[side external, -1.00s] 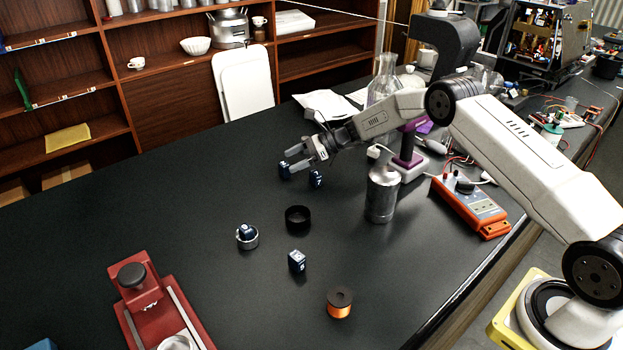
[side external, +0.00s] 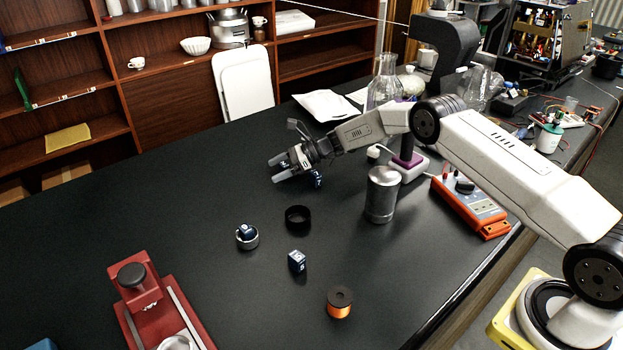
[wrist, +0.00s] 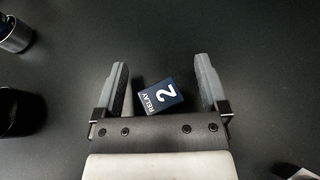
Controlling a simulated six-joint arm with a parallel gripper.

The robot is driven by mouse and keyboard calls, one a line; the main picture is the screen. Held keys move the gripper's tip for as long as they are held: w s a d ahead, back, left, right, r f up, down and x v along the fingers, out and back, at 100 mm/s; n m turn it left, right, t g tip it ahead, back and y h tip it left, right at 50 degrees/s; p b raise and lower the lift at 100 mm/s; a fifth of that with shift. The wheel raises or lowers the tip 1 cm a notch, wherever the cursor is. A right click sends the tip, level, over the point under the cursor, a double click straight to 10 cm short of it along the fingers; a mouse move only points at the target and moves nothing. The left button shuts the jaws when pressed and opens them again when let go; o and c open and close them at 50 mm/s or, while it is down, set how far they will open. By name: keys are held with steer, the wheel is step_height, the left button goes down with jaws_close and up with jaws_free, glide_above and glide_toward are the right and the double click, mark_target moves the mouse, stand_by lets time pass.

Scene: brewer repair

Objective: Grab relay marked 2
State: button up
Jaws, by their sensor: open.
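The relay marked 2 (wrist: 160,95) is a small dark blue block with a white "2" and "RELAY" on its face. In the wrist view it lies between the two fingers of my gripper (wrist: 161,65), slightly turned, with dark gaps showing on both sides. My gripper is open.
A relay (side external: 297,261) stands alone nearer the front. A metal canister (side external: 381,195), an orange spool (side external: 340,303) and a red press (side external: 145,290) stand around.

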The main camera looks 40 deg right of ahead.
stand_by(0.5)
jaws_close()
steer(key=shift+r, duration=1.65)
steer(key=s+r, duration=0.9)
steer(key=s, duration=0.5)
steer(key=shift+d+r, duration=0.3)
steer(key=shift+r, duration=0.05)
